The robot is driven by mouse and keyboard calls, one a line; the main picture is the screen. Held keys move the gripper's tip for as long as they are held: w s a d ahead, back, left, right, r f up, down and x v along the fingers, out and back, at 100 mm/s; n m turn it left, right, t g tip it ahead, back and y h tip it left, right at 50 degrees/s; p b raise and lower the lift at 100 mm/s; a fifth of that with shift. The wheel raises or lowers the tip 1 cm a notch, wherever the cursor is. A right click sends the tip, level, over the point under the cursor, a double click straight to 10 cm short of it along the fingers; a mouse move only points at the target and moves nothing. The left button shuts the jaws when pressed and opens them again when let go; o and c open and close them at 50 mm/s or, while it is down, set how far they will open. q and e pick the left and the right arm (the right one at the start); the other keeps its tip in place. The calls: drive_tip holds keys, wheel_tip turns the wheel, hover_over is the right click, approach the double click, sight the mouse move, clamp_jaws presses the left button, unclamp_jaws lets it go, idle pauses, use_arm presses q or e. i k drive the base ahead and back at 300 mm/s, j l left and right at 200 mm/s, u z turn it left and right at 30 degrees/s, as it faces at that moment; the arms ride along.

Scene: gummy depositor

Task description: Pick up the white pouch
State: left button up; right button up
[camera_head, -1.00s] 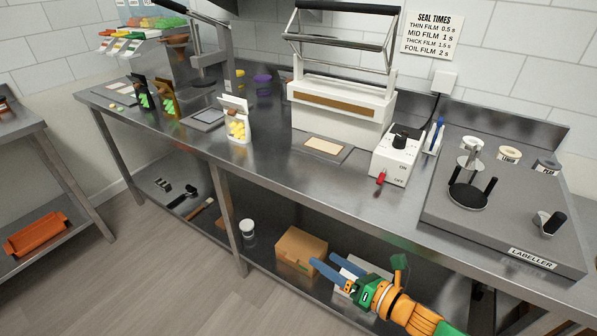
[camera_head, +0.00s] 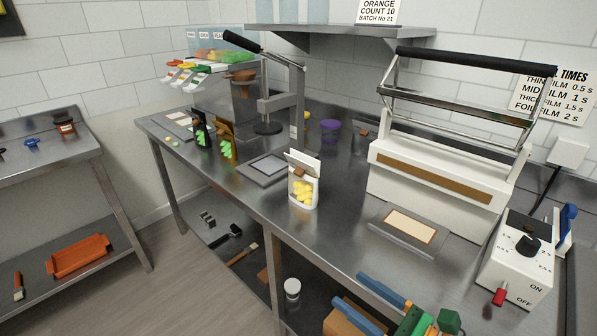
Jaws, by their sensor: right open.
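The white pouch (camera_head: 303,187) stands upright on the steel bench, left of the heat sealer. It has a clear window showing yellow gummies, and its top flap looks open and leans to one side. My right gripper (camera_head: 372,301) comes in at the bottom right, below and to the right of the pouch. Its two blue fingers are apart with nothing between them, in front of the bench's front edge. It does not touch the pouch. My left gripper is out of view.
The white sealer (camera_head: 432,184) and its control box (camera_head: 518,262) stand to the right. A grey scale (camera_head: 268,168), a black pouch (camera_head: 202,130) and a brown pouch (camera_head: 226,142) stand to the left. The bench in front of the white pouch is clear.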

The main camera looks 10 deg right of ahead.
sight(303, 192)
drive_tip(key=i, duration=1)
